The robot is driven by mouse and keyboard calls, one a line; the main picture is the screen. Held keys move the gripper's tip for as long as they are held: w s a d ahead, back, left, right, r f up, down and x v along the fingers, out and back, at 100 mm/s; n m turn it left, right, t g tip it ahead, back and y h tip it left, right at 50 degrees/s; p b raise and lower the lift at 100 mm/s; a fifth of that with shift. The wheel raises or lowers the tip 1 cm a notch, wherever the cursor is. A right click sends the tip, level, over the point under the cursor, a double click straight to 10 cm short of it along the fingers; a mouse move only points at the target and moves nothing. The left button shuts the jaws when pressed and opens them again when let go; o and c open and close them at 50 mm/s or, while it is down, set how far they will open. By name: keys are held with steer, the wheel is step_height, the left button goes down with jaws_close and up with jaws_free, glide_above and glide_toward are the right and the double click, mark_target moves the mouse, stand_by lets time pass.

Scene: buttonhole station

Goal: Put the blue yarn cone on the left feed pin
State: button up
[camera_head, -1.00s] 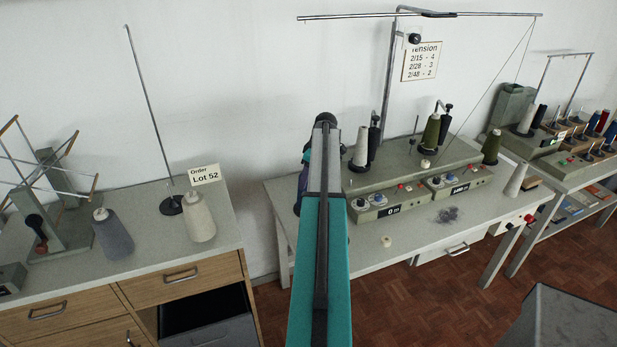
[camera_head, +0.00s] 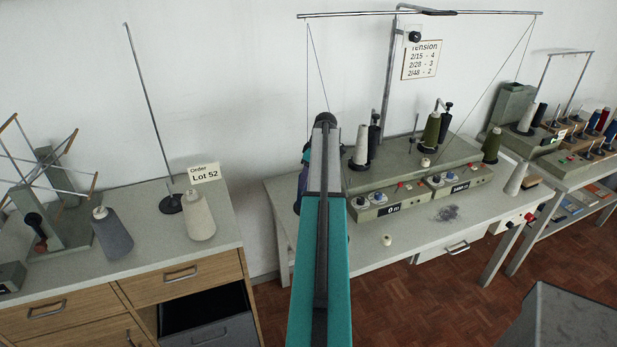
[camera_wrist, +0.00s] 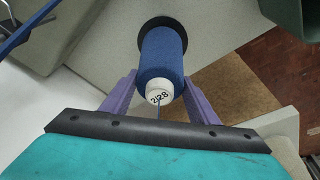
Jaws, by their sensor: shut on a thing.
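In the wrist view the blue yarn cone (camera_wrist: 162,58) points its white tip, marked 2/28, toward the camera. My gripper (camera_wrist: 160,86) is shut on it, with a purple finger at each side. A round black disc (camera_wrist: 154,22) shows at the cone's far end, over a pale grey surface; the cone hides any pin inside it. In the head view my arm covers the cone, most of my gripper and the left feed pin's likely place. Thin yarn lines run from the left end of the overhead rail (camera_head: 350,15) down behind my arm.
The grey winder (camera_head: 425,165) with white and green cones stands on the right table, right of my arm. A grey cone (camera_head: 113,235) and a cream cone (camera_head: 201,218) stand on the left cabinet (camera_head: 75,282). Tangled yarn (camera_head: 447,213) lies on the table's front part.

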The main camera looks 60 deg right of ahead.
steer(key=shift+f, duration=0.2)
steer(key=o, duration=1.6)
steer(key=shift+o, duration=0.2)
steer(key=shift+r, duration=0.2)
steer(key=b+v, duration=0.4)
steer(key=v, duration=0.9)
steer(key=shift+s+r, duration=0.2)
steer(key=shift+r, duration=0.05)
